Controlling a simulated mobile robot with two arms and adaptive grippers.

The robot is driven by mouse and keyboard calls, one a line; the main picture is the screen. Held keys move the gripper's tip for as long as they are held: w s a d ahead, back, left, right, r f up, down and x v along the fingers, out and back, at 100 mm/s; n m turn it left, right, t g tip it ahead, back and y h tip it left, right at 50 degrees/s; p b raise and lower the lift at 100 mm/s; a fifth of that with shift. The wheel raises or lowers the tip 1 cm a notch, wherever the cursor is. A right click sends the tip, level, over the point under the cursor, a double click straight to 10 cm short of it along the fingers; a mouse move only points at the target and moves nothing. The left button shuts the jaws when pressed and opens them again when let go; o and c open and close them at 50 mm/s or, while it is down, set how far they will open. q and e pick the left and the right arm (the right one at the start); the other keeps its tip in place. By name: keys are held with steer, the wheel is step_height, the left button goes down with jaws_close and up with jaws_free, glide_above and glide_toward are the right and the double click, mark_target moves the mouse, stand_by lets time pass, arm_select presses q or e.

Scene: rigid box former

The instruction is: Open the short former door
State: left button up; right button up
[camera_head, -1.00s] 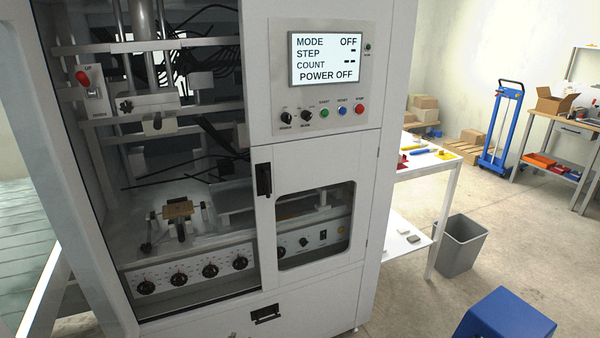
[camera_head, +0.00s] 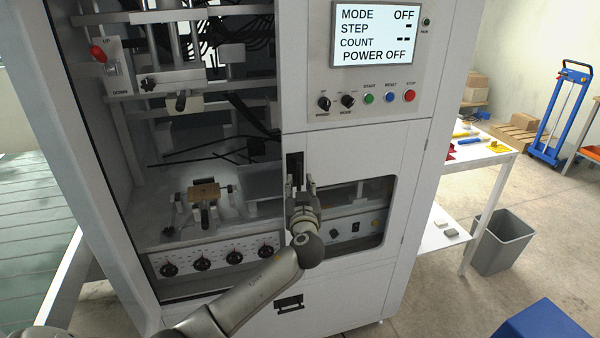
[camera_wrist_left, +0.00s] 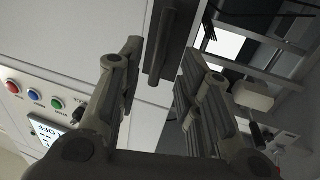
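The short former door (camera_head: 350,158) is a white panel with a window below the display, and it is closed. Its black vertical handle (camera_head: 294,166) is at the door's upper left edge. My left gripper (camera_head: 301,184) is at the handle, its fingers spread and pointing at it. In the left wrist view the handle (camera_wrist_left: 172,42) lies between the two open fingers (camera_wrist_left: 162,62), with visible gaps to both. Whether the fingers reach past the handle's depth is hard to tell. My right gripper is not in view.
The control panel (camera_head: 372,75) with display and buttons is above the door. The cabinet bay left of the door is open, with knobs (camera_head: 235,257) low inside. A white table (camera_head: 500,148), a grey bin (camera_head: 502,243) and a blue object (camera_head: 540,330) are to the right.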

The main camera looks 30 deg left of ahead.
mark_target(299, 177)
arm_select(q)
steer(key=shift+p+x, duration=0.65)
steer(key=shift+x, duration=2.15)
jaws_close()
